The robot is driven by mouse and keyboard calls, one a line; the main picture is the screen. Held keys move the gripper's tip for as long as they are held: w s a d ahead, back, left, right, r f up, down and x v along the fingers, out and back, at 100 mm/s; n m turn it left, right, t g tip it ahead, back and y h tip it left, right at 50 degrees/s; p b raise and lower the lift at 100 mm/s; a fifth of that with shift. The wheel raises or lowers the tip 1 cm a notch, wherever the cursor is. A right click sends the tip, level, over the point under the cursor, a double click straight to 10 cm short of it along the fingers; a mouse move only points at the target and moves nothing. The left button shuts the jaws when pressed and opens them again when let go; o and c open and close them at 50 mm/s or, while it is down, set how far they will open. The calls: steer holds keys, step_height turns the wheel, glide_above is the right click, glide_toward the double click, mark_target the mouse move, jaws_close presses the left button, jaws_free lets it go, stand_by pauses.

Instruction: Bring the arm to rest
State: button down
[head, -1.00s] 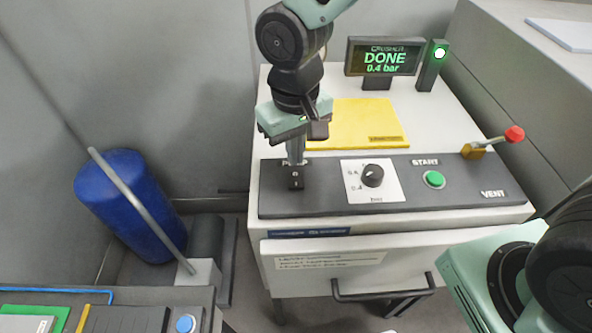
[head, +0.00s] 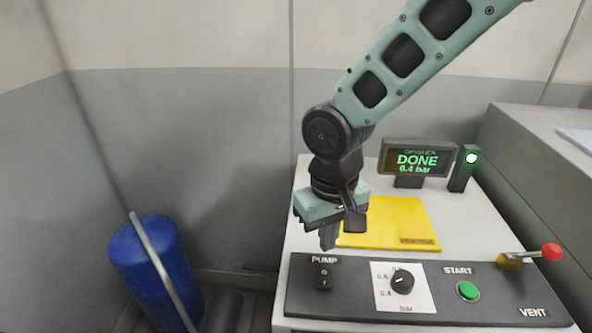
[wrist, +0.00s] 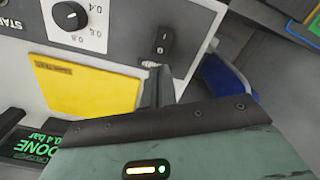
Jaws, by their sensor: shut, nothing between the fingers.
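My gripper (head: 328,238) points down above the back edge of the dark control panel (head: 350,303), behind and just right of the black pump switch (head: 324,277). Its fingers are shut with nothing between them. In the wrist view my gripper's fingers (wrist: 156,84) lie close to the pump switch (wrist: 163,40) in the picture; a gap shows between them in the head view. My arm reaches in from the upper right.
The display (head: 416,159) reads DONE, 0.4 bar, beside a lit green lamp (head: 471,158). A yellow mat (head: 405,215), a pressure knob (head: 402,281), a green start button (head: 467,291) and a red-knobbed vent lever (head: 551,252) are near. A blue cylinder (head: 150,265) stands left.

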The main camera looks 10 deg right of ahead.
steer(key=s+d+f+n+b, duration=0.2)
steer(key=s+b, duration=0.2)
steer(key=s, duration=0.3)
steer(key=s+d+f+n+b, duration=0.2)
steer(key=s+b, duration=0.3)
steer(key=s, duration=0.3)
steer(key=shift+d+f+y+b, duration=0.25)
steer(key=shift+d+y+b, duration=0.05)
